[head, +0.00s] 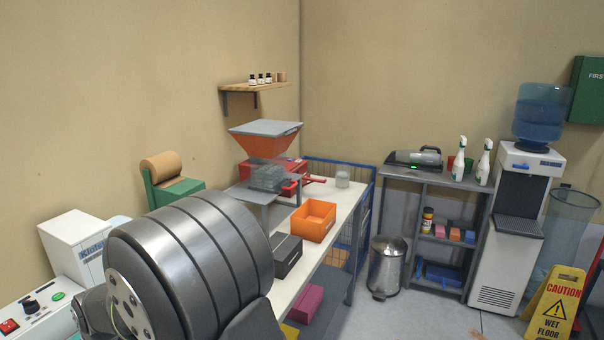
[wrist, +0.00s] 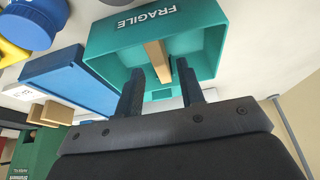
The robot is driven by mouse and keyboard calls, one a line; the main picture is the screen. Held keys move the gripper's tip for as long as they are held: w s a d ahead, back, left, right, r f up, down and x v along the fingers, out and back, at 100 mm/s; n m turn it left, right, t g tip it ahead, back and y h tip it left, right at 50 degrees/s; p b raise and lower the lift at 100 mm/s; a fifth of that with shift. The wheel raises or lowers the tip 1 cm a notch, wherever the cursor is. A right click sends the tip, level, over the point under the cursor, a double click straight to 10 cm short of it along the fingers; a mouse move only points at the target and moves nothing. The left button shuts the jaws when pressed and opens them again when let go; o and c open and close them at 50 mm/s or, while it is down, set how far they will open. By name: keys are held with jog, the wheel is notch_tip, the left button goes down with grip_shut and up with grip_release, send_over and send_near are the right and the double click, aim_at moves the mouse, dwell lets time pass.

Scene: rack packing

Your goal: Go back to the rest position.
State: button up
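My gripper (wrist: 160,72) shows in the wrist view, with its two dark fingers apart and nothing held between them. Beyond the fingertips is a teal box (wrist: 205,28) with a FRAGILE label. A narrow wooden block (wrist: 157,62) is in the teal box and shows in the gap between the fingers, touching neither. In the head view my arm's large grey joint fills the lower left, and my gripper is out of view there.
Beside the teal box are a blue box (wrist: 68,78), small tan blocks (wrist: 55,112) and a blue-and-yellow item (wrist: 30,25). The head view shows an orange bin (head: 314,220) and a dark box (head: 287,255) on a white bench (head: 342,205), with a hopper machine (head: 265,140) behind.

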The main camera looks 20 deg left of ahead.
jog(key=v, duration=0.8)
jog(key=x, duration=1.1)
jog(key=shift+f, duration=0.15)
jog(key=shift+a, duration=0.2)
jog(key=r, duration=1)
jog(key=shift+w, duration=0.35)
jog(key=w+d+r, duration=0.1)
jog(key=w+r, duration=0.1)
jog(key=w, duration=1)
jog(key=w+d+r, duration=0.1)
jog(key=w, duration=1)
jog(key=s+a+f, duration=0.2)
jog(key=a, duration=0.1)
jog(key=s+a+f, duration=0.2)
jog(key=a, duration=0.1)
jog(key=s+a+f, duration=0.2)
jog(key=a, duration=0.1)
jog(key=shift+s+f, duration=0.25)
jog(key=shift+f, duration=0.05)
jog(key=shift+x, duration=1)
jog(key=shift+s+d+f, duration=0.15)
jog(key=shift+f, duration=0.5)
